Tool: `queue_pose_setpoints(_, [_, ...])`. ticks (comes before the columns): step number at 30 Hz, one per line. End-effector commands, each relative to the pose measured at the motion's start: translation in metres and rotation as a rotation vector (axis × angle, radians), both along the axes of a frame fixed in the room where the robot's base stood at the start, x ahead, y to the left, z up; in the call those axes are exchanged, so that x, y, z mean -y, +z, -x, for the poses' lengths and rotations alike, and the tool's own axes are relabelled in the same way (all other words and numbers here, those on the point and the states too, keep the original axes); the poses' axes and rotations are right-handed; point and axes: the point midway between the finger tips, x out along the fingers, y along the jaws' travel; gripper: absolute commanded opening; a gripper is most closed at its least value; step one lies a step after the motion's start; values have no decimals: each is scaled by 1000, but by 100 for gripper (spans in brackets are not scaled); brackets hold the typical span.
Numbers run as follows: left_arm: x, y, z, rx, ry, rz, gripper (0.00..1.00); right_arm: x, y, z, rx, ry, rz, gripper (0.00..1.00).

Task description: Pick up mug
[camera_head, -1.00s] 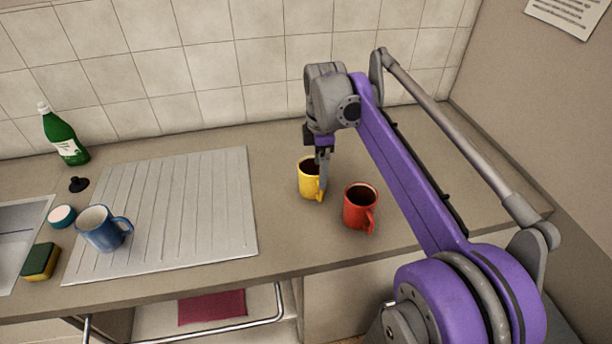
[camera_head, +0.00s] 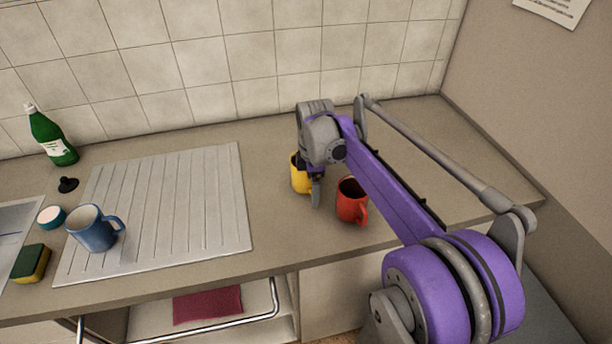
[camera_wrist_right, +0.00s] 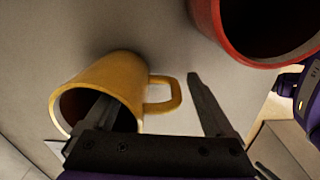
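A yellow mug (camera_head: 300,181) with a dark inside stands on the counter, partly hidden behind my right gripper (camera_head: 311,186). In the right wrist view the yellow mug (camera_wrist_right: 118,82) has its handle towards the right. My right gripper (camera_wrist_right: 148,92) is open there: one finger overlaps the mug's mouth and seems to reach inside, and the other is outside, beyond the handle. The mug's wall and handle lie between the fingers, with a gap to the outer finger. A red mug (camera_head: 351,207) stands close on the right. A blue mug (camera_head: 91,232) stands at the left. My left gripper is not in view.
The red mug (camera_wrist_right: 231,52) is close to the outer finger in the wrist view. A ribbed drainboard (camera_head: 185,215), sponge (camera_head: 31,264), round tub (camera_head: 51,217), black stopper (camera_head: 68,185) and green bottle (camera_head: 52,140) lie left. A tiled wall (camera_head: 220,75) stands behind the counter.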

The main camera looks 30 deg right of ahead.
Motion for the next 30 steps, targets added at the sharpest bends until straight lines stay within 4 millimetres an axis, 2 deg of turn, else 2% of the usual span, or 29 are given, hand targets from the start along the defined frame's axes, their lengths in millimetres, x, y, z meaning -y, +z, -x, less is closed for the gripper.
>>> queue_pose_setpoints(1, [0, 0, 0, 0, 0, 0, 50, 0, 0, 0, 0, 0, 0, 82])
queue_pose_setpoints(2, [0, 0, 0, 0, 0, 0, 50, 0, 0, 0, 0, 0, 0, 76])
queue_pose_setpoints(12, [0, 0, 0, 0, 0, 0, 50, 0, 0, 0, 0, 0, 0, 15])
queue_pose_setpoints(15, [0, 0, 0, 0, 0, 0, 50, 0, 0, 0, 0, 0, 0, 0])
queue_pose_setpoints(27, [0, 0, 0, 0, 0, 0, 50, 0, 1, 0, 0, 0, 0, 0])
queue_pose_setpoints(30, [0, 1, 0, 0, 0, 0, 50, 0, 7, 0, 0, 0, 0, 0])
